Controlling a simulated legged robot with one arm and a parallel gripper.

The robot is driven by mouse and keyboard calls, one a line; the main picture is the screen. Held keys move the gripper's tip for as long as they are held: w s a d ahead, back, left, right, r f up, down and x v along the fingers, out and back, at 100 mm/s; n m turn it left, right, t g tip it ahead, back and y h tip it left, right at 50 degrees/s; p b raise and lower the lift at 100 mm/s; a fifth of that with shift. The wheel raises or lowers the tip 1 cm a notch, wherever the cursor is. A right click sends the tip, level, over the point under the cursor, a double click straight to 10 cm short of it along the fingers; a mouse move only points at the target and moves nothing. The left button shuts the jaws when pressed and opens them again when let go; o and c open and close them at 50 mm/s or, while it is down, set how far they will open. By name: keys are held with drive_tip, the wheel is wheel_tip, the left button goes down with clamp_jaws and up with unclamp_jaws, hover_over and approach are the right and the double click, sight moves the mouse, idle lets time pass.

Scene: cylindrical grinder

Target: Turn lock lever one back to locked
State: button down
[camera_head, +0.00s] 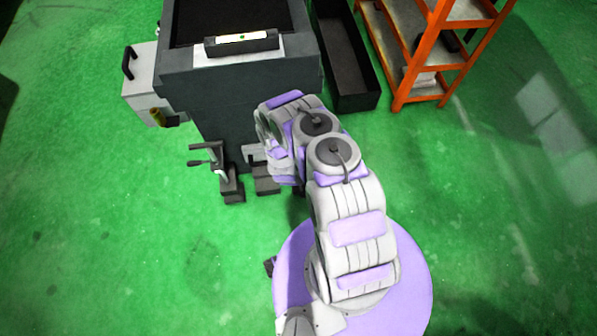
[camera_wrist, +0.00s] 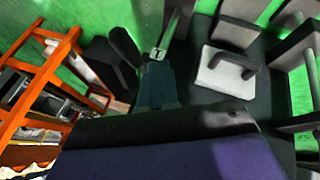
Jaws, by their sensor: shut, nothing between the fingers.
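A dark upright fitting with a short grey handle (camera_head: 208,154) stands at the foot of the dark grey machine in the head view; a second, similar fitting (camera_head: 262,175) beside it is partly covered by my arm. I cannot tell which of these is lock lever one. In the wrist view, my gripper (camera_wrist: 158,58) points up the picture with its narrow fingers together and empty. A black rounded handle (camera_wrist: 124,46) lies just left of the fingertips, and a dark bar is beyond them. Whether they touch is unclear. My arm hides the gripper in the head view.
The machine (camera_head: 243,85) stands ahead, with a pale side box (camera_head: 146,84) on its left. A black open bin (camera_head: 345,60) and an orange shelf rack (camera_head: 437,45) stand to the right. A pale plate with a black handle (camera_wrist: 228,75) shows in the wrist view. The green floor at left is clear.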

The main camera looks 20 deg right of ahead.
drive_tip(key=d+f, duration=0.1)
drive_tip(key=d+f+b, duration=0.1)
drive_tip(key=d, duration=0.1)
drive_tip(key=w+d+f, duration=0.1)
drive_tip(key=shift+d, duration=0.3)
